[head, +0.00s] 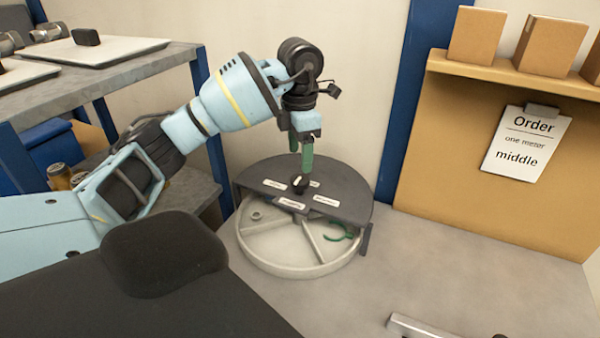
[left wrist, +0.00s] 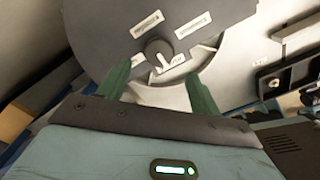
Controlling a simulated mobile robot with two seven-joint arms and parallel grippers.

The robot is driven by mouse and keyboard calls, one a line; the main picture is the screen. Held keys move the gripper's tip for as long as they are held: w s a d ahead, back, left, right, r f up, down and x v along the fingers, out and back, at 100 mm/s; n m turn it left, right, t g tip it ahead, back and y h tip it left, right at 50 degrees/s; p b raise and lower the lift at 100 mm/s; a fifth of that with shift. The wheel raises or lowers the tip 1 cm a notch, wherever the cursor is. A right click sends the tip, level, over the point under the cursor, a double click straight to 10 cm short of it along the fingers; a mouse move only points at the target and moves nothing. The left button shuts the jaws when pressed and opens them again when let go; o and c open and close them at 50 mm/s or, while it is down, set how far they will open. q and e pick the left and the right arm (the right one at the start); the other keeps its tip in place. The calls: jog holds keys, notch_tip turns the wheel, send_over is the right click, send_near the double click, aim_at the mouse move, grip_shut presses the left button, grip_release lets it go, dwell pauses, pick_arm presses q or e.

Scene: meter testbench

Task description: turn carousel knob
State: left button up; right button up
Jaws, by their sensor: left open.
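The carousel (head: 300,257) is a round, pale tray with dividers under a dark grey half cover (head: 345,190). A black knob (head: 300,186) with a white mark sits on the cover among several white labels. In the left wrist view the knob (left wrist: 158,52) lies just ahead of my left fingertips, roughly centred between them. My left gripper (head: 304,165) points down over the knob, its green fingers open; in the left wrist view the fingers (left wrist: 160,82) are apart with nothing between them. I cannot tell whether a finger touches the knob. My right gripper is not in view.
A green hook-shaped part (head: 340,233) lies in one tray compartment. An order sheet (head: 527,142) reading "one meter middle" hangs on the brown board, below a shelf with boxes (head: 550,45). A grey bar (head: 425,328) lies at the front; the right worktop is mostly clear.

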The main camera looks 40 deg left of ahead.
aim_at(300, 178)
pick_arm(q)
notch_tip(300, 178, down, 7)
jog(key=shift+a+r, duration=0.1)
jog(key=shift+r, duration=0.05)
dwell(0.4)
jog(key=c, duration=1)
